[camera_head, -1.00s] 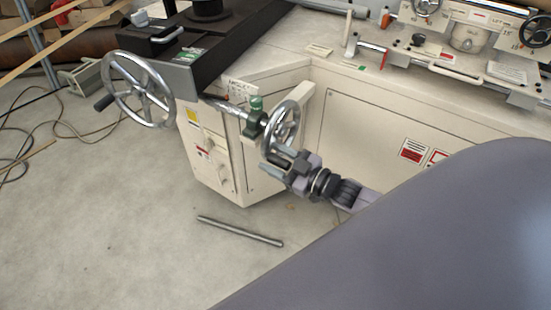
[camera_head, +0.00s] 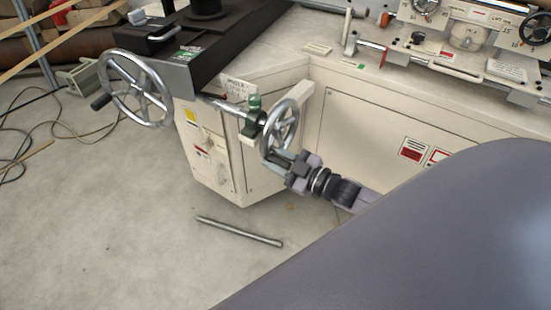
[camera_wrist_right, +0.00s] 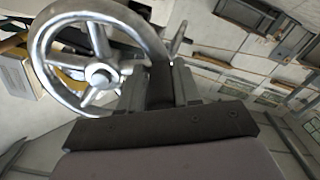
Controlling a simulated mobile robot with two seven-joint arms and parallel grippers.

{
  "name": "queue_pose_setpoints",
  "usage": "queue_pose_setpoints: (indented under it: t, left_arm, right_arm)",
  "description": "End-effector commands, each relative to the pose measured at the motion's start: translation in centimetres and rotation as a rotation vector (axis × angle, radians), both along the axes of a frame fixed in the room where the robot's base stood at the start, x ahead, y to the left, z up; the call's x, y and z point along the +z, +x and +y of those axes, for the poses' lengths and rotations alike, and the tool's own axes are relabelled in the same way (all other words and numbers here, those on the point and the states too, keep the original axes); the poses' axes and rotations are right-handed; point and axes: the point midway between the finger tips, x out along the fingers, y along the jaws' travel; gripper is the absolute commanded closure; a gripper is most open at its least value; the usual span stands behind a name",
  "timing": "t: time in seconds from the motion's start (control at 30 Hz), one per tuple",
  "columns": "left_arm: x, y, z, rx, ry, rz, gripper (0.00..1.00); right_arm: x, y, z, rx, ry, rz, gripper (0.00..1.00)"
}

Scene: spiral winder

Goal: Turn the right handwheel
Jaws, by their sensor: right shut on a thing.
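The right handwheel (camera_head: 290,118) is a chrome spoked wheel on a short shaft at the corner of the cream machine. A green knob (camera_head: 254,103) sits on the shaft behind it. My right gripper (camera_head: 275,158) is shut on the lower rim of this wheel. In the right wrist view the handwheel (camera_wrist_right: 98,28) fills the upper left, with its hub and spokes clear. The fingers of my right gripper (camera_wrist_right: 172,70) meet its rim at the right side; the exact contact is partly hidden. My left gripper is not in view.
A larger chrome handwheel (camera_head: 135,88) with a dark handle stands to the left. A metal bar (camera_head: 239,231) lies on the floor in front of the machine. Cables (camera_head: 60,128) lie at the far left. The floor at the lower left is clear.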

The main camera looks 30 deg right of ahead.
Motion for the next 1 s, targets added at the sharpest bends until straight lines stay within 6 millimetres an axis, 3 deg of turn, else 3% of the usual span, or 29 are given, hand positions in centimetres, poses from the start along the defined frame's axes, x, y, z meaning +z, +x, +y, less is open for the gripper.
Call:
queue_pose_setpoints:
  t: [0.07,0.5,1.0]
  left_arm:
    - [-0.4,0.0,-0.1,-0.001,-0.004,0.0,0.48]
    - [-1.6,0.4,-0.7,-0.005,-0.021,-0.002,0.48]
    - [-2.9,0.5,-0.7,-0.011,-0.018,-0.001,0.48]
  right_arm:
    - [-0.8,-0.2,0.5,0.015,-0.056,-0.026,1.0]
    - [-3.2,0.5,-1.2,0.016,-0.415,-0.175,1.0]
    - [-4.1,1.1,-2.8,0.017,-0.662,-0.275,1.0]
